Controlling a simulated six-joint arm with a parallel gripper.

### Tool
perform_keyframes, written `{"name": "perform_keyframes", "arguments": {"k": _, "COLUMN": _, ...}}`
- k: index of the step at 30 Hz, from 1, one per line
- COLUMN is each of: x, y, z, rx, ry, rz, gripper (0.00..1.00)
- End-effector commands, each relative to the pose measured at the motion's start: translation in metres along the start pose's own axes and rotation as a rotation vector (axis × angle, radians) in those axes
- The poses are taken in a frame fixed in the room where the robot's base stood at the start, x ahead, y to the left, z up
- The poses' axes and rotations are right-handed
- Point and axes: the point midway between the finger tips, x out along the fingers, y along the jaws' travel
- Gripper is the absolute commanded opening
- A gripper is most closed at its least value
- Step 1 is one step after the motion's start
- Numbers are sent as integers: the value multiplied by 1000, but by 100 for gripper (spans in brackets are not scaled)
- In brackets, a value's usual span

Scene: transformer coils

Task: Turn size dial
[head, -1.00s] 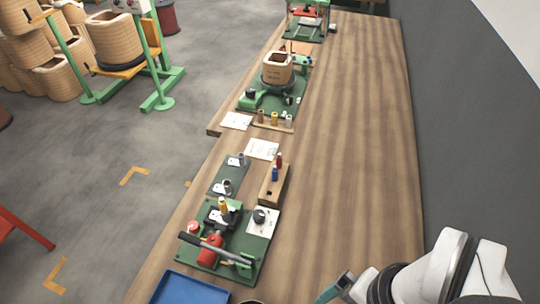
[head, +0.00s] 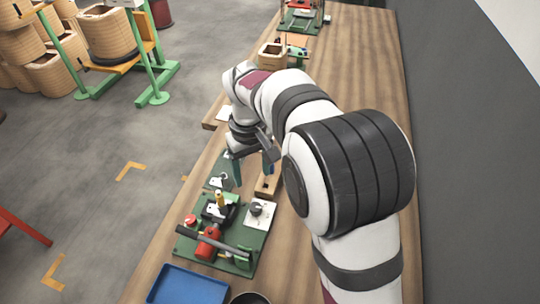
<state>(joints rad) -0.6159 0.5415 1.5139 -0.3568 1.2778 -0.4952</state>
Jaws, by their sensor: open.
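The dial (head: 256,208) is a black round knob on a white plate (head: 262,219). The plate sits at the right back corner of a green crimping fixture (head: 217,249) on the wooden bench. My gripper (head: 253,170) points down above the bench, beyond the dial in the head view. The gripper is clear of the dial.
The fixture carries a red handle (head: 208,243), a long dark lever and a red button (head: 190,220). A blue tray (head: 188,286) and a dark bowl (head: 250,298) lie in front. A coil (head: 271,55) stands further back. The bench's right side beyond my arm is bare.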

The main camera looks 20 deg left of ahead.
Motion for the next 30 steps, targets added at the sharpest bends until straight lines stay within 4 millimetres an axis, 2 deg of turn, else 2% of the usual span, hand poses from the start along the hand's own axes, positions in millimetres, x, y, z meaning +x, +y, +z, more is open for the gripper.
{"name": "perform_keyframes", "arguments": {"k": 9, "x": 91, "y": 0, "z": 3, "rx": 6, "ry": -6, "rz": -2, "gripper": 70}}
{"name": "perform_keyframes", "arguments": {"k": 12, "x": 116, "y": 1, "z": 3, "rx": 6, "ry": -5, "rz": -2, "gripper": 70}}
{"name": "perform_keyframes", "arguments": {"k": 15, "x": 132, "y": 1, "z": 2, "rx": 7, "ry": -3, "rz": -2, "gripper": 70}}
{"name": "perform_keyframes", "arguments": {"k": 19, "x": 143, "y": 1, "z": 2, "rx": 7, "ry": -2, "rz": -2, "gripper": 70}}
{"name": "perform_keyframes", "arguments": {"k": 27, "x": 146, "y": 1, "z": 2, "rx": 8, "ry": 0, "rz": -2, "gripper": 70}}
{"name": "perform_keyframes", "arguments": {"k": 28, "x": 146, "y": 1, "z": 2, "rx": 8, "ry": 0, "rz": -2, "gripper": 68}}
{"name": "perform_keyframes", "arguments": {"k": 30, "x": 145, "y": 1, "z": 2, "rx": 8, "ry": 0, "rz": -2, "gripper": 56}}
